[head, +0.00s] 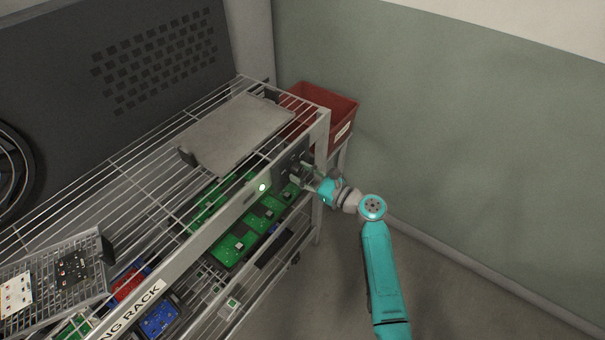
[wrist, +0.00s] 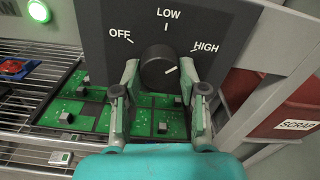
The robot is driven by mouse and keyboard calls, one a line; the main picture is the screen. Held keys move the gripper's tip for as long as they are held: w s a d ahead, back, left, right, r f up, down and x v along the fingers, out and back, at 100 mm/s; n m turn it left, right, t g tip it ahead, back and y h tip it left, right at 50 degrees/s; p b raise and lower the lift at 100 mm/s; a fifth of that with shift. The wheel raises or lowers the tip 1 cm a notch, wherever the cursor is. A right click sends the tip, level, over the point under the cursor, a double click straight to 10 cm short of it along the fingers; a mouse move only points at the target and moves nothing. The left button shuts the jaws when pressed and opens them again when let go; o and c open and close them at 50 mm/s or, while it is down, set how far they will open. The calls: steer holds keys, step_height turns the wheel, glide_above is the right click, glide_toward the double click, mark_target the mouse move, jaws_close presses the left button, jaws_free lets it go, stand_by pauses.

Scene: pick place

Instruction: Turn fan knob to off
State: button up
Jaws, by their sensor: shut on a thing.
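The fan knob (wrist: 158,62) is a round black dial on a dark panel (wrist: 105,20) marked OFF, LOW and HIGH. Its white pointer line points up and right, toward the HIGH side. My gripper (wrist: 159,68) is shut on the knob, with one fingertip at its left side and one at its right. In the head view my gripper (head: 308,178) reaches the dark panel (head: 290,158) at the right end of the rack's front; the knob is hidden there.
A lit green lamp (head: 262,187) is left of the panel on the wire rack. Green circuit boards (head: 232,247) lie on the shelf below. A red SCRAP bin (head: 340,112) stands behind at the rack's right end. The floor on the right is clear.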

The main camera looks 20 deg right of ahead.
steer(key=n, duration=0.5)
steer(key=shift+n, duration=0.3)
steer(key=n, duration=1)
steer(key=shift+r+n, duration=0.1)
steer(key=shift+n, duration=0.3)
steer(key=n, duration=0.5)
steer(key=shift+n, duration=0.3)
steer(key=o, duration=1.1)
steer(key=shift+o, duration=0.2)
steer(key=shift+d, duration=0.1)
